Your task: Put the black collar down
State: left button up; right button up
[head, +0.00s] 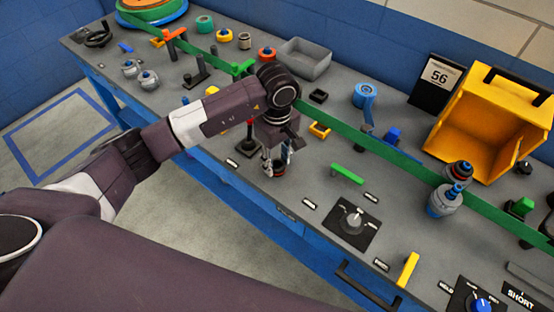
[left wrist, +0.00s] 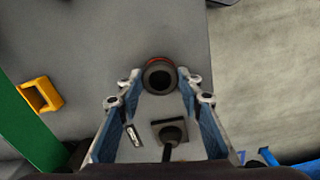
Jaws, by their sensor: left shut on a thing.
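In the head view my left gripper (head: 279,156) points down near the front edge of the grey bench (head: 225,165). The collar (head: 278,169) shows at its fingertips, low over the bench. I cannot tell whether it touches the bench top. My right gripper is not in view.
A black lever on a square base (left wrist: 170,131) stands close to the gripper. A green bar (head: 347,174) and a dial plate (head: 352,221) are to the right.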

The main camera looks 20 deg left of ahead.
pick_arm(q)
jog(key=o, duration=1.2)
jog(key=shift+f, duration=0.1)
jog(key=shift+r, duration=0.2)
jog(key=shift+w+r, duration=0.1)
jog(key=shift+r, duration=0.2)
notch_tip(320, 180, up, 11)
jog(key=b, duration=0.3)
jog(key=shift+r, duration=0.2)
jog(key=shift+f, duration=0.1)
